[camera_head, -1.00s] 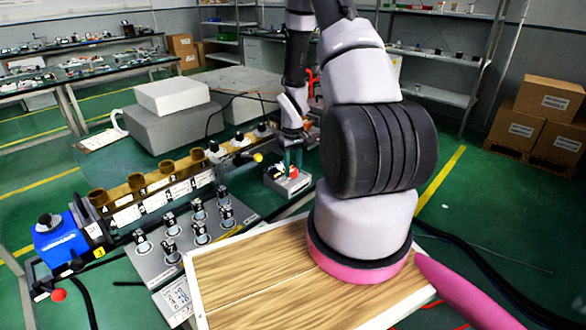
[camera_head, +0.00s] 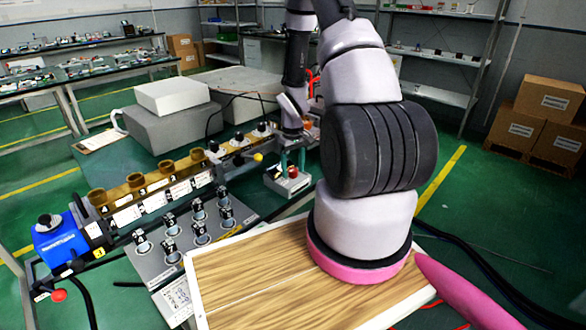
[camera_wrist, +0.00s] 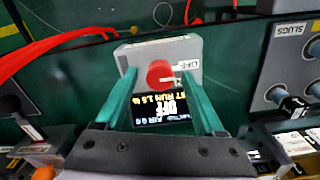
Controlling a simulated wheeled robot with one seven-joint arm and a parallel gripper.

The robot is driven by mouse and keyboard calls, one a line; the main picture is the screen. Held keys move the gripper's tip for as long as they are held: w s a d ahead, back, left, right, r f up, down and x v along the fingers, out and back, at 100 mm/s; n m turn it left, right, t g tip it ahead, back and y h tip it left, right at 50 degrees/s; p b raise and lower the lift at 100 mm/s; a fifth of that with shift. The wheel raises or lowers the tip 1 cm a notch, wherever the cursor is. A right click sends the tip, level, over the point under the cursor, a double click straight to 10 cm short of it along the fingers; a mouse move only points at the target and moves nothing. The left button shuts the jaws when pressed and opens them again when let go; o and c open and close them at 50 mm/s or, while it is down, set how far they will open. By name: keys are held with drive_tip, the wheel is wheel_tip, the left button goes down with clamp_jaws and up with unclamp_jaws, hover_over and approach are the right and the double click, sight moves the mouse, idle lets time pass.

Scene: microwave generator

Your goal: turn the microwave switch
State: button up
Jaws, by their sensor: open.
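The microwave switch is a grey box (camera_head: 287,185) with a red round knob (camera_head: 293,172) on top, standing on the dark green table. In the wrist view, the red knob (camera_wrist: 160,73) sits on the grey box (camera_wrist: 188,48), with a label reading OFF beside it. My gripper (camera_wrist: 159,71) has two green fingers, open, one on each side of the knob. Gaps show between fingers and knob. In the head view, my gripper (camera_head: 292,160) is just above the box.
A grey panel with several black knobs (camera_head: 198,232) lies to the left. Behind it runs a row of brass cylinders (camera_head: 166,168). Large grey blocks (camera_head: 172,122) stand at the back. Red cables (camera_wrist: 40,50) show at upper left in the wrist view.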

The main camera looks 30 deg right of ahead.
wheel_tip(320, 180, up, 11)
drive_tip(key=shift+f, duration=0.15)
idle(0.6)
wheel_tip(320, 180, up, 13)
drive_tip(key=m+t, duration=0.2)
hover_over(292, 169)
drive_tip(key=s+a, duration=0.2)
drive_tip(key=a, duration=0.1)
drive_tip(key=s+a+r+t, duration=0.1)
drive_tip(key=s+a+r, duration=0.2)
drive_tip(key=r, duration=0.7)
drive_tip(key=s+a+r+m+t+y, duration=0.1)
drive_tip(key=s+a+r+t, duration=0.1)
drive_tip(key=s+r, duration=0.4)
drive_tip(key=s+a+r+m+t+y, duration=0.1)
drive_tip(key=s+a+r+m+t, duration=0.1)
drive_tip(key=s+a+r, duration=0.3)
drive_tip(key=s+r, duration=0.1)
drive_tip(key=s, duration=0.3)
drive_tip(key=shift+a, duration=0.15)
